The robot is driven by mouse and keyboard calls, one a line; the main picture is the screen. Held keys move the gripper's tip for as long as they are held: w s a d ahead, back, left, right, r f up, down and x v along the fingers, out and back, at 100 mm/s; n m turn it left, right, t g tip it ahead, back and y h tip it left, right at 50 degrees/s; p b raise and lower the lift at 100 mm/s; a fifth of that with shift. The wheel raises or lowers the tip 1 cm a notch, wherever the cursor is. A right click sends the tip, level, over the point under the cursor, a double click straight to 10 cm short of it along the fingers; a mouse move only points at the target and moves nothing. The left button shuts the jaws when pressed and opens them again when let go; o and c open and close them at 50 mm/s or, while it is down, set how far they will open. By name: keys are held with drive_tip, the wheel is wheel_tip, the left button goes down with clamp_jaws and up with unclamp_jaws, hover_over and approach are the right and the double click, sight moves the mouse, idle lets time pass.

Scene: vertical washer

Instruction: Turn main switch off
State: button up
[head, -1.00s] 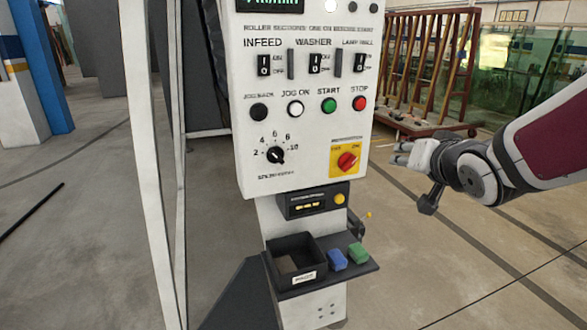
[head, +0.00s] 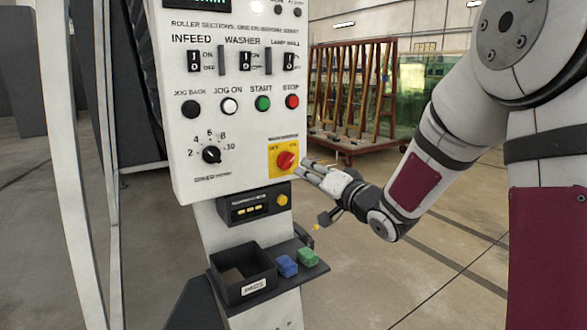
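The main switch is a red rotary knob (head: 286,160) on a yellow plate (head: 276,168) at the lower right of the white control panel (head: 240,110). Small lettering shows above the knob, with what looks like ON at the right. My gripper (head: 306,168) is just right of the knob, its fingertips pointing left toward it. The fingertips are at or very near the panel's right edge; I cannot tell whether they touch the knob. The fingers look spread apart, with nothing visible between them.
The panel also has a speed dial (head: 211,155), several push buttons and rocker switches. A brown rack (head: 350,100) stands behind. The floor at right is clear.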

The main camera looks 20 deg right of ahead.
sight(290, 163)
drive_tip(key=x, duration=0.8)
drive_tip(key=shift+b, duration=0.3)
drive_tip(key=shift+s, duration=0.1)
clamp_jaws()
